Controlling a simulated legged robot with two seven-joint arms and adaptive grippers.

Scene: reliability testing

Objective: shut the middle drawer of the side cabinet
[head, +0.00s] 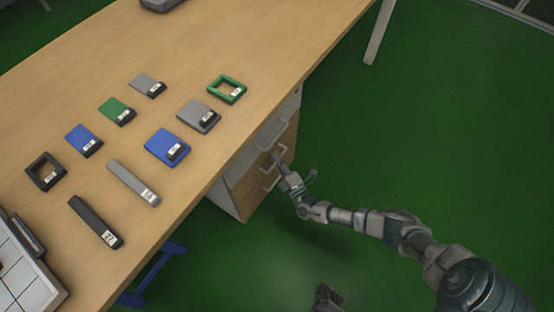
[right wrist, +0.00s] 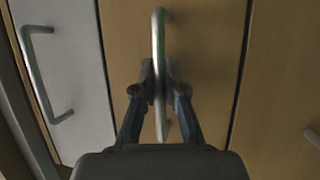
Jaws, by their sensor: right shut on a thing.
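The side cabinet (head: 235,200) stands under the table, with a light grey top drawer and wood-coloured drawers below. My right gripper (head: 279,160) is at the front of the middle drawer. In the right wrist view, my right gripper (right wrist: 160,88) is shut on the metal bar handle (right wrist: 158,35) of the middle drawer (right wrist: 208,50). The grey top drawer (right wrist: 70,60) lies to the left there and the bottom drawer (right wrist: 285,80) to the right. I cannot tell exactly how far the middle drawer stands out. A dark part at the bottom edge seems to be my left gripper (head: 327,298); its jaws are unclear.
The wooden table (head: 190,60) above the cabinet carries several labelled blocks and frames, such as a green frame (head: 239,94) near its edge. A blue support (head: 155,275) stands under the table. The green floor (head: 420,130) to the right is clear.

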